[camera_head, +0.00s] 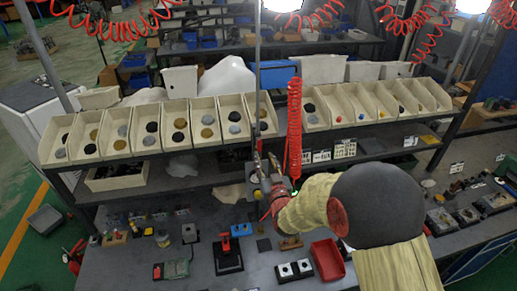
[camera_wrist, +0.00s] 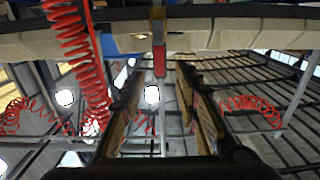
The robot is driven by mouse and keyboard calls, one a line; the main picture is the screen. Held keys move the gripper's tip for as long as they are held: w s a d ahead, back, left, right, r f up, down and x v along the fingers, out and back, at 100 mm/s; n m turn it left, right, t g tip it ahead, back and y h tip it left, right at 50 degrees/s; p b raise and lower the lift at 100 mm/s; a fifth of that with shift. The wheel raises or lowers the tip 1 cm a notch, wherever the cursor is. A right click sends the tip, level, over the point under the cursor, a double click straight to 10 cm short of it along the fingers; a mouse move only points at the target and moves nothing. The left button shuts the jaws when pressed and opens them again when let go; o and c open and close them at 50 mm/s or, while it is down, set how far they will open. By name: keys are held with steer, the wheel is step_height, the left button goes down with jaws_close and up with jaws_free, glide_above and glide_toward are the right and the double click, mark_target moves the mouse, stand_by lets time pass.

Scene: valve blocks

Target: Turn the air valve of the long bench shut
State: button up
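My gripper (camera_head: 266,166) is raised beside the vertical grey pole (camera_head: 257,80) at the middle of the long bench (camera_head: 205,255). In the wrist view my gripper (camera_wrist: 158,75) is open, with its two fingers apart and nothing clamped between them. A red lever (camera_wrist: 159,61) hangs from a yellowish and grey fitting (camera_wrist: 157,14), seen in the gap by the fingertips; it looks like the air valve's handle. I cannot tell how deep it sits between the fingers. In the head view the valve is mostly hidden by my gripper and arm.
A red coiled hose (camera_head: 294,130) hangs close right of my gripper, and shows at left in the wrist view (camera_wrist: 75,45). Shelf bins (camera_head: 205,122) stand behind. A red tray (camera_head: 327,260) and a black-based red fixture (camera_head: 227,255) stand on the bench below.

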mark_target(260, 145)
steer(key=shift+p+x, duration=0.95)
steer(key=shift+x, duration=2.8)
steer(key=shift+d, duration=0.1)
steer(key=shift+c, duration=1.3)
jaws_close()
